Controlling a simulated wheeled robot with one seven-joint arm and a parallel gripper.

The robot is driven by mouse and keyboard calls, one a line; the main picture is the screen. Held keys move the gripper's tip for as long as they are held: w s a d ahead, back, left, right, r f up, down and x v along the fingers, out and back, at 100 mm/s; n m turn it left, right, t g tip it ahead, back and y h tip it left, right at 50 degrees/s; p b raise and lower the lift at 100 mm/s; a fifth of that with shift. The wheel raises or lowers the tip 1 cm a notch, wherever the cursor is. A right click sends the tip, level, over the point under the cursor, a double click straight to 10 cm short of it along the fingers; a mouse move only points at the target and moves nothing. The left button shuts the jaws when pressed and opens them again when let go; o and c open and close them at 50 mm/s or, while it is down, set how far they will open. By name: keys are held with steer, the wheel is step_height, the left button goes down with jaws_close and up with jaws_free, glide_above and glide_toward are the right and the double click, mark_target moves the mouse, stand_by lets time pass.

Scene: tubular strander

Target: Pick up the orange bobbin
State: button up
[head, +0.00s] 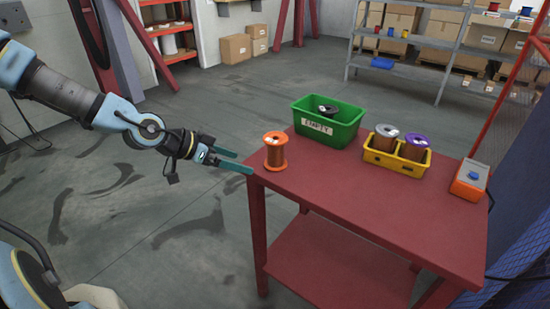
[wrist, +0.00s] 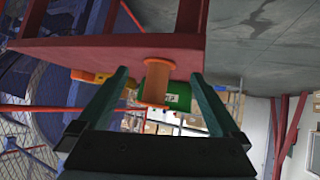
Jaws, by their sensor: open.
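The orange bobbin (head: 275,150), with orange flanges and copper-coloured winding, stands upright near the left corner of the red table (head: 365,205). My gripper (head: 240,161) is open and empty, just left of the bobbin at about the table's edge. In the wrist view the bobbin (wrist: 157,82) appears ahead between the two green fingers (wrist: 157,85), apart from them. The wrist picture is turned over, with the table top (wrist: 90,52) above.
A green bin (head: 330,120) marked EMPTY, holding a dark spool, stands behind the bobbin. A yellow tray (head: 397,160) with two spools and an orange control box (head: 469,180) are farther right. The table's front middle is clear.

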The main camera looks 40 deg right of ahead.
mark_target(266, 141)
steer(key=d+r+h, duration=0.1)
steer(key=d+r+m+h, duration=0.1)
steer(key=d, duration=0.1)
steer(key=d+r+h, duration=0.1)
steer(key=r, duration=0.1)
steer(key=shift+s+d+b, duration=0.3)
steer(key=shift+d+b, duration=0.05)
steer(key=shift+b, duration=0.05)
steer(key=shift+d+m+b, duration=0.2)
steer(key=shift+m+b, duration=0.1)
steer(key=shift+b, duration=0.05)
steer(key=shift+d+f+b, duration=0.4)
steer(key=shift+d+b, duration=0.1)
steer(key=shift+b, duration=0.7)
steer(key=b+x, duration=0.1)
steer(key=b, duration=0.2)
steer(key=shift+s+d, duration=0.2)
steer(key=shift+d, duration=0.05)
steer(key=shift+s+d+f+g+p, duration=0.15)
steer(key=shift+d+p, duration=0.1)
steer(key=shift+d, duration=0.25)
steer(key=shift+s+d+r+g+p, duration=0.1)
steer(key=shift+d+g+p, duration=0.1)
steer(key=shift+d, duration=0.3)
steer(key=p+x, duration=0.1)
steer(key=x, duration=0.4)
steer(key=shift+w+f+p, duration=0.1)
steer(key=shift+w+p, duration=0.1)
steer(key=shift+p, duration=0.15)
steer(key=shift+d+f, duration=0.3)
